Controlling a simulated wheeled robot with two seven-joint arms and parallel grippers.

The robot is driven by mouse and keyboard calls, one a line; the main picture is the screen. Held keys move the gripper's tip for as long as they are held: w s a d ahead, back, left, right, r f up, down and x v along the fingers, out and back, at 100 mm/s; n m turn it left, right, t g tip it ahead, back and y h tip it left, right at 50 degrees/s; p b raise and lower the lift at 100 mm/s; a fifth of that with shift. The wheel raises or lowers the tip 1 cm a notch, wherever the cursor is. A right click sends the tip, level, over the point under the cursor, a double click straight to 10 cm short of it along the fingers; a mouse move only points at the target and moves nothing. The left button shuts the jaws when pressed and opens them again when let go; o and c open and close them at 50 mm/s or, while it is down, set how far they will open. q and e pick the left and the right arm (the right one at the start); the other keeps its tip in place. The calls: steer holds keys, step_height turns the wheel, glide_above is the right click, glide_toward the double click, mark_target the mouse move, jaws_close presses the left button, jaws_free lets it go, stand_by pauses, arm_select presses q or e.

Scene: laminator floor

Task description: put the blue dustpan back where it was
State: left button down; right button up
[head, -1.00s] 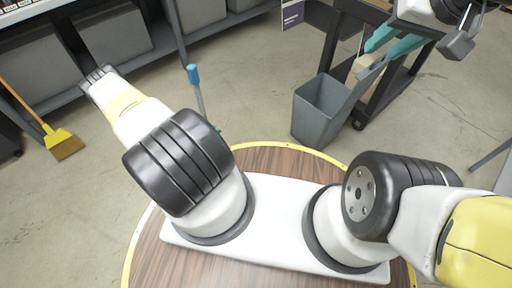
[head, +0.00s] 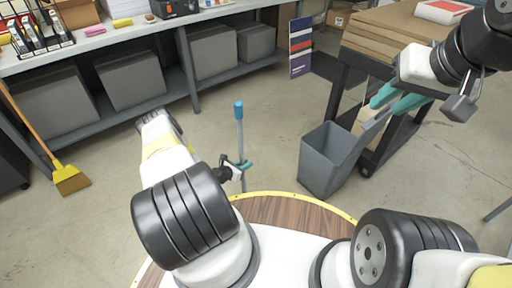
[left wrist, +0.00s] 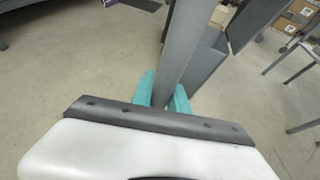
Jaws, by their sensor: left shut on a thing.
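A grey pole with a blue end (head: 239,112) stands near upright beyond the round table; I take it for the blue dustpan's handle, and no pan shows in the head view. My left gripper (head: 243,165) is shut on this pole below its blue end. In the left wrist view the teal fingers (left wrist: 163,92) close on both sides of the grey pole (left wrist: 181,50). My right gripper (head: 397,99) is at the upper right beside the cart, its teal fingers at a slate-grey panel. I cannot tell whether it grips that panel.
A grey bin (head: 322,165) stands on the floor right of the pole, beside a dark cart (head: 345,80). A yellow broom (head: 71,180) leans at the far left. A shelf bench (head: 100,40) with grey boxes runs along the back.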

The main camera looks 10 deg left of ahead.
arm_select(q)
steer(key=shift+w+d+f, duration=0.15)
steer(key=shift+f, duration=0.45)
steer(key=shift+w+d+f, duration=0.15)
steer(key=shift+w+f, duration=0.05)
steer(key=shift+f, duration=0.35)
steer(key=shift+w+d+f, duration=0.15)
steer(key=shift+f, duration=0.45)
steer(key=c, duration=1.3)
jaws_free()
steer(key=shift+f, duration=0.15)
steer(key=v, duration=1.2)
